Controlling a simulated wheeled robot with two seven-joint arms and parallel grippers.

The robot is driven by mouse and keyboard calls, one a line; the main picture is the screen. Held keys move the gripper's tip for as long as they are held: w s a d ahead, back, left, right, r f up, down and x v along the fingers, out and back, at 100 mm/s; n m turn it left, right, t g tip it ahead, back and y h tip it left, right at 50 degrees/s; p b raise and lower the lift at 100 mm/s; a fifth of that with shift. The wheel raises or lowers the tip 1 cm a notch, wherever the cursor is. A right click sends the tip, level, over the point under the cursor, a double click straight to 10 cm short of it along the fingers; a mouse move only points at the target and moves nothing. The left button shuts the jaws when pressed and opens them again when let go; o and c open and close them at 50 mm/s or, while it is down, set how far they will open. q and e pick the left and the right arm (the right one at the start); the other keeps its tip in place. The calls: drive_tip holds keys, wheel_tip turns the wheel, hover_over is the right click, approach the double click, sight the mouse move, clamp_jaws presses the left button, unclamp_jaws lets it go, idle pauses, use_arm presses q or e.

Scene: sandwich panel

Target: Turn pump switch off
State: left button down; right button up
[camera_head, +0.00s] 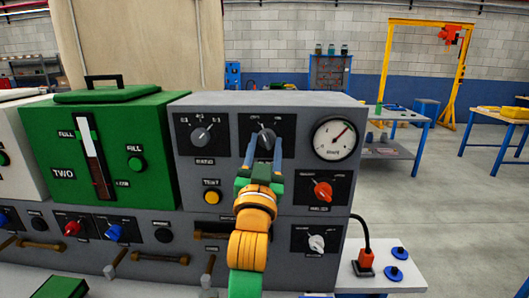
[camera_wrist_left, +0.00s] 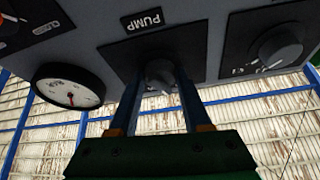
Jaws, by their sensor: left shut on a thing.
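The pump switch (camera_head: 266,136) is a grey rotary knob on a black plate in the upper middle of the grey control panel (camera_head: 222,103). In the left wrist view the knob (camera_wrist_left: 160,72) shows between two blue fingers, with a PUMP label (camera_wrist_left: 141,20) beside its plate. My left gripper (camera_head: 264,145) reaches the panel from the front and is shut on the knob, one finger on each side. The fingers hide part of the knob, and I cannot read its setting. My right gripper is in neither view.
A round gauge (camera_head: 335,139) sits right of the pump plate, a selector knob (camera_head: 201,134) left of it. Below are a yellow button (camera_head: 212,197), a red knob (camera_head: 323,191) and a white knob (camera_head: 317,243). A green tank box (camera_head: 140,125) stands to the left.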

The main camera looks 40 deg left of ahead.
use_arm(q)
drive_tip(key=shift+f+n+g+y+b, duration=0.1)
drive_tip(key=shift+n+g+y+b, duration=0.35)
drive_tip(key=shift+n, duration=1.15)
drive_tip(key=shift+c, duration=1.8)
unclamp_jaws()
